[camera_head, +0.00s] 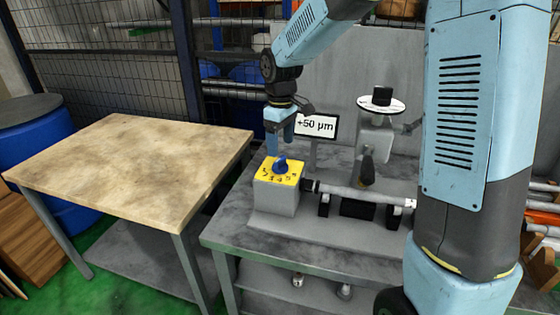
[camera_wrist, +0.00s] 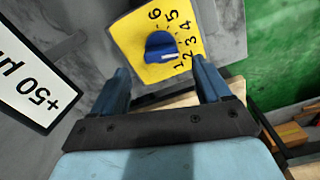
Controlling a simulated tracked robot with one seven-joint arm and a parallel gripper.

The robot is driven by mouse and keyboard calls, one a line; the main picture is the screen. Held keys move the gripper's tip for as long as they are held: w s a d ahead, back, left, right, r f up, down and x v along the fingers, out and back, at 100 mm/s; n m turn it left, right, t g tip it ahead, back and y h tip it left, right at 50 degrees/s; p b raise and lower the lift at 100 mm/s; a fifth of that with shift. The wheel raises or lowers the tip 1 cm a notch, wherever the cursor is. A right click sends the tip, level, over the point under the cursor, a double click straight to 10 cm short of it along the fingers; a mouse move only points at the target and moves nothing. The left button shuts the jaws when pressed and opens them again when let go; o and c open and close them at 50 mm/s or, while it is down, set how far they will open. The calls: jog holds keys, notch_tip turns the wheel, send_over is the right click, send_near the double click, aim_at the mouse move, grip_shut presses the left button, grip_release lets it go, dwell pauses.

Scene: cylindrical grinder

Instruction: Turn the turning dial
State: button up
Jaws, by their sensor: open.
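The turning dial is a blue knob (camera_head: 281,166) on a yellow plate (camera_head: 268,172) with black numbers, on top of a grey box. In the wrist view the blue knob (camera_wrist: 161,47) lies beyond my fingertips, between their lines, and its pointer end faces the low numbers near 1 and 2. My gripper (camera_head: 280,142) is just above the dial, pointing down. In the wrist view my gripper (camera_wrist: 162,78) shows two blue fingers spread apart with nothing between them. The fingers appear apart from the knob.
A sign reading +50 µm (camera_head: 316,126) stands close behind my gripper. A grinder shaft (camera_head: 360,193) runs right of the dial box, with a white disc (camera_head: 381,104) above. A wooden-topped table (camera_head: 130,165) stands left. A blue barrel (camera_head: 40,145) is at far left.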

aim_at(281, 158)
notch_tip(281, 158, down, 7)
jog(key=shift+r, duration=0.15)
dwell(0.4)
jog(key=c, duration=1)
